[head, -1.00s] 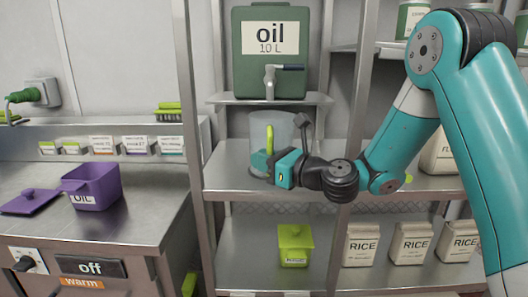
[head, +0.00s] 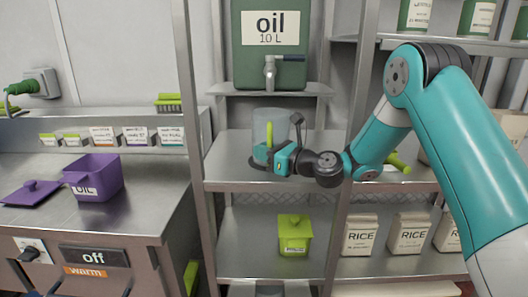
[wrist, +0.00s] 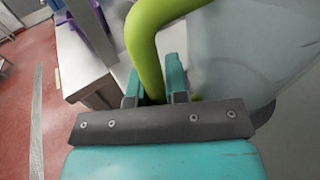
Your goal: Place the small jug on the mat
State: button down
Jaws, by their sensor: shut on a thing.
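The small jug (head: 281,127) is clear, with a lime-green handle (head: 269,135). It stands upright at the mid shelf, below the oil tap. My gripper (head: 272,157) is shut on its handle from the front right. In the wrist view the gripper (wrist: 155,96) has the green handle (wrist: 148,45) between its fingers, and the clear jug wall (wrist: 235,50) is to the right. The dark round mat (head: 254,166) shows as a rim around the jug's base. The jug is over it, but I cannot tell whether they touch.
The green oil container (head: 270,65) with its tap (head: 270,72) is above the jug. Shelf posts stand at the left (head: 190,120) and right. A lime canister (head: 294,235) and rice bags (head: 360,237) are below. A purple pot (head: 97,178) is on the left counter.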

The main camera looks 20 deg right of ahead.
jog(key=c, duration=1.1)
grip_release()
jog(key=shift+f, duration=0.15)
